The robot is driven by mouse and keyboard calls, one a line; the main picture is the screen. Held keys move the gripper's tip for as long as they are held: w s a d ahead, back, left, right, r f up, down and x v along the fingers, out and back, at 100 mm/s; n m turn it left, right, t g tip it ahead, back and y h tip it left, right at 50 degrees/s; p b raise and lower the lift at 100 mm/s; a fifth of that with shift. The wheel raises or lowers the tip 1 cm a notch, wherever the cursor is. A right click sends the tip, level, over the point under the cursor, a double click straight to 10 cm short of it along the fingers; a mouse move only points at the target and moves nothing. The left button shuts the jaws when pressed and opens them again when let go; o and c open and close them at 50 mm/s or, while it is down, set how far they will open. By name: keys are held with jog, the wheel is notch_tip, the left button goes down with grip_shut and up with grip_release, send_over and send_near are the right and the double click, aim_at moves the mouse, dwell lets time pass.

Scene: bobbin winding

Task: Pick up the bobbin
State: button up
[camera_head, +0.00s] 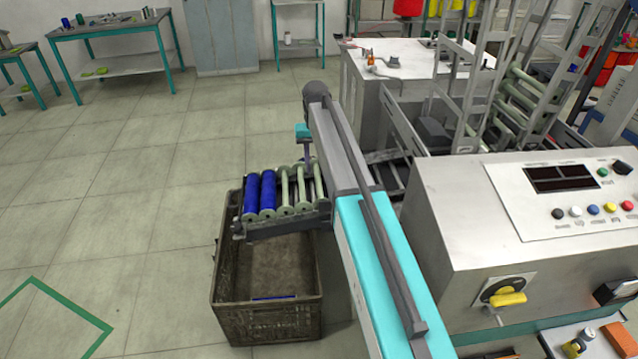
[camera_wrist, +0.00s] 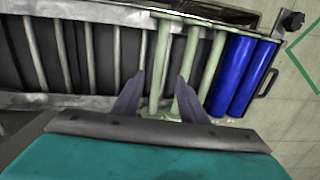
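Several bobbins lie side by side in a rack (camera_head: 285,229) above a dark crate. Two bobbins are wound blue: one blue bobbin (camera_head: 251,194) is at the rack's left end, with another blue bobbin (camera_head: 267,191) beside it. The others are pale green and bare, such as a green bobbin (camera_head: 301,188); they also show in the wrist view (camera_wrist: 211,68). My gripper (camera_head: 307,157) is above the rack's right part. In the wrist view my gripper (camera_wrist: 158,76) has its fingers apart, over the leftmost green bobbin (camera_wrist: 159,66). I cannot tell whether they touch it.
The crate (camera_head: 225,290) stands on the floor under the rack, with a blue item (camera_head: 275,298) low inside. A control cabinet (camera_head: 455,240) and a metal frame (camera_head: 490,90) stand to the right. The tiled floor at left is clear.

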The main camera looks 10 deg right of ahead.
aim_at(319, 183)
jog(key=shift+f, duration=1.1)
jog(key=shift+d+f+p, duration=0.2)
jog(key=shift+f+p, duration=0.45)
jog(key=shift+f, duration=1.95)
grip_shut()
